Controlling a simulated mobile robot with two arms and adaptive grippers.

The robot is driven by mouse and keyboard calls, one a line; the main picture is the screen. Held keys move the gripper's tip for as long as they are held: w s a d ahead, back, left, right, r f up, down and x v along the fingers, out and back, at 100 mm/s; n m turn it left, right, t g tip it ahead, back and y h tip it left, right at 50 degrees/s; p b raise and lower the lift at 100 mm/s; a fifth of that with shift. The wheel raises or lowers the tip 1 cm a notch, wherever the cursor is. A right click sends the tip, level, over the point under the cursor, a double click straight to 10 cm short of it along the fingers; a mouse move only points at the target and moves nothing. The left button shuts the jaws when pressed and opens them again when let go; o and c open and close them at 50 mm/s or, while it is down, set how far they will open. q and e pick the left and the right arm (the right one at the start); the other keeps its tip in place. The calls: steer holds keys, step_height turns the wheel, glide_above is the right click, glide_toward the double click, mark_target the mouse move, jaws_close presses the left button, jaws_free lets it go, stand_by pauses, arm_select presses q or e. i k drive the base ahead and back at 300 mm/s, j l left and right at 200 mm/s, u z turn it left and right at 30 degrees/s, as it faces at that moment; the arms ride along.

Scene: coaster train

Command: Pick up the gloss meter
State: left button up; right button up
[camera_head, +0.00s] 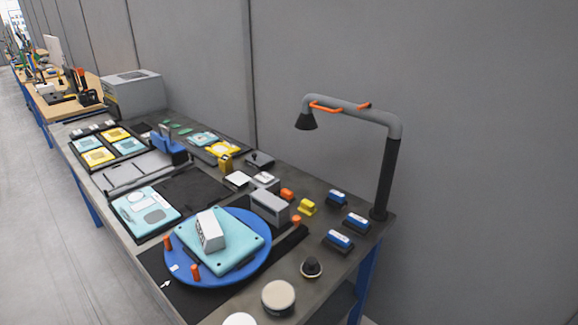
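No object carries a label I can read, so I cannot tell for certain which is the gloss meter. A small white box-shaped device with slots or markings on its side (210,230) sits on a teal panel (240,253). The panel lies on a round blue turntable (187,282) at the front of the bench. A grey box (270,209) stands just behind the turntable, to the right. Neither of my grippers shows in the head view.
Orange pegs (195,271) stand around the turntable. A lamp on a dark post (386,175) rises at the bench's right corner. Blue-and-white blocks (340,240), a dark knob (311,267) and a round beige disc (278,297) are nearby. Trays of teal and yellow panels (100,158) lie farther back.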

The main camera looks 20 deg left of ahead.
mark_target(211, 236)
steer(key=i+j+u, duration=0.1)
steer(key=j+u, duration=0.15)
steer(key=j, duration=1.7)
